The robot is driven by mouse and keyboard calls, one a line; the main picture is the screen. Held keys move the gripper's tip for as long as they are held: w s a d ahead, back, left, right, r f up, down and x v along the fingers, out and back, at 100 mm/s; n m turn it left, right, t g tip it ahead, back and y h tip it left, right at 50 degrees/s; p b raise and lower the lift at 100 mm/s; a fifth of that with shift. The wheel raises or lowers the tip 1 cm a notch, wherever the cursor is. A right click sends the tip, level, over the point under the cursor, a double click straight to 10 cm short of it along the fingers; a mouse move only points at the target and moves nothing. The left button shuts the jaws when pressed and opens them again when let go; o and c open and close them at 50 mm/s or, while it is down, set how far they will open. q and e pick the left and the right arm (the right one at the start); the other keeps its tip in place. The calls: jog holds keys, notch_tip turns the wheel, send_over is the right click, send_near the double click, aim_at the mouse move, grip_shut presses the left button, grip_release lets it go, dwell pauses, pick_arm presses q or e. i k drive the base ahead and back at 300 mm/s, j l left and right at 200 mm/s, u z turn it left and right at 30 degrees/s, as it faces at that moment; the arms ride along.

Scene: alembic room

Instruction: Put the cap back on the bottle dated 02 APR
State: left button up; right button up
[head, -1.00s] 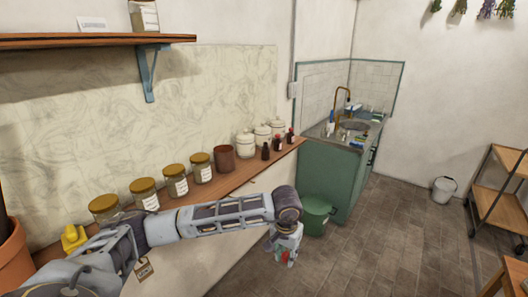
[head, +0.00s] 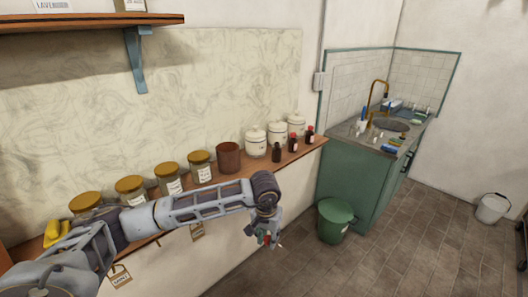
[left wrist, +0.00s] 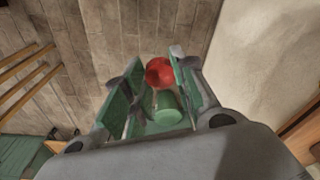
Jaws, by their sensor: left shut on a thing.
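My left gripper (head: 266,238) is below and in front of the wooden shelf's edge, left of the green bin. It is shut on a small round red cap (left wrist: 158,72), held between the green finger pads in the left wrist view. On the shelf stands a small dark bottle (head: 276,152) with no red cap on top. To its right are two small dark bottles with red caps, one nearer (head: 293,143) and one farther (head: 310,135). All three stand upright. Their dates are too small to read. My right gripper is not in view.
The shelf (head: 240,176) also holds several gold-lidded jars (head: 200,168), a brown pot (head: 228,157) and white canisters (head: 256,143) behind the bottles. A green bin (head: 335,222) and green sink cabinet (head: 350,180) stand to the right. Floor before them is clear.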

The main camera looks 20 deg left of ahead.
aim_at(276, 151)
jog(key=i+l+u, duration=0.95)
jog(key=u, duration=0.15)
